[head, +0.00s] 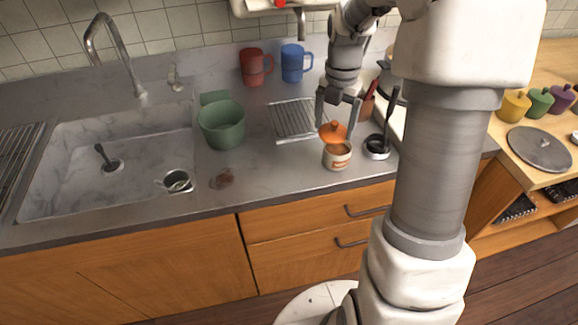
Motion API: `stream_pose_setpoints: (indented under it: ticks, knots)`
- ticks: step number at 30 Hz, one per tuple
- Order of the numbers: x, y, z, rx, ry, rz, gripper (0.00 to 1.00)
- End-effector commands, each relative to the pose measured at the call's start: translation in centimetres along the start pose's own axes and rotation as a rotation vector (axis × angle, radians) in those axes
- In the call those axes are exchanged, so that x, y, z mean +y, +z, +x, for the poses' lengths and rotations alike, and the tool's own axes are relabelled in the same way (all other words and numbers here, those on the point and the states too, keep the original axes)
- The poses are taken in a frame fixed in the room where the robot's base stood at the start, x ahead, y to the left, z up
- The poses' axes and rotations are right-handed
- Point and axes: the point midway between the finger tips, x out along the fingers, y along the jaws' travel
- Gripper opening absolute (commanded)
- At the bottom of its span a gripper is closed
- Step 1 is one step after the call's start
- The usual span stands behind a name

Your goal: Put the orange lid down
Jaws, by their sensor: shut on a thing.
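The orange lid (333,131) is a small round lid with a knob. My gripper (338,112) is shut on it from above, its fingers pointing down. In the head view the lid appears at or just above the rim of a small light jar (337,155) with an orange label. I cannot tell whether the lid touches the jar. The jar stands upright on the grey counter (280,172) near its front edge, and its open mouth shows below the lid.
A wire rack (294,119) lies behind left, with red (251,67) and blue (292,64) mugs beyond. A green pot (222,126) is left.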

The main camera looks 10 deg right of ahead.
Motion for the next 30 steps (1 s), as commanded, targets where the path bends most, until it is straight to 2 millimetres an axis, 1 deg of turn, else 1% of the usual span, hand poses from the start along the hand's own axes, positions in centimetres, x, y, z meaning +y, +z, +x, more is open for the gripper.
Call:
stream_pose_setpoints:
  ticks: [1, 6, 9, 12, 16, 20, 24, 27, 30]
  knots:
    - [0.9, -0.9, 0.8, 0.003, -0.002, -0.008, 0.34]
    - [3.7, -3.8, 3.3, 0.004, -0.003, -0.008, 0.34]
    - [5.2, -5.2, 4.5, 0.002, -0.002, -0.007, 0.34]
    - [6.2, -6.3, 5.4, 0.002, -0.002, -0.005, 0.34]
    - [6.9, -7.0, 5.9, 0.001, -0.001, -0.002, 0.34]
    - [7.0, -7.1, 6.8, 0.001, -0.002, 0.001, 0.34]
    - [7.0, -7.2, 8.9, 0.003, -0.003, -0.002, 0.34]
    - [7.0, -7.1, 10.0, 0.003, -0.002, 0.0, 0.34]
    - [7.0, -7.0, 10.0, 0.001, 0.0, 0.0, 0.34]
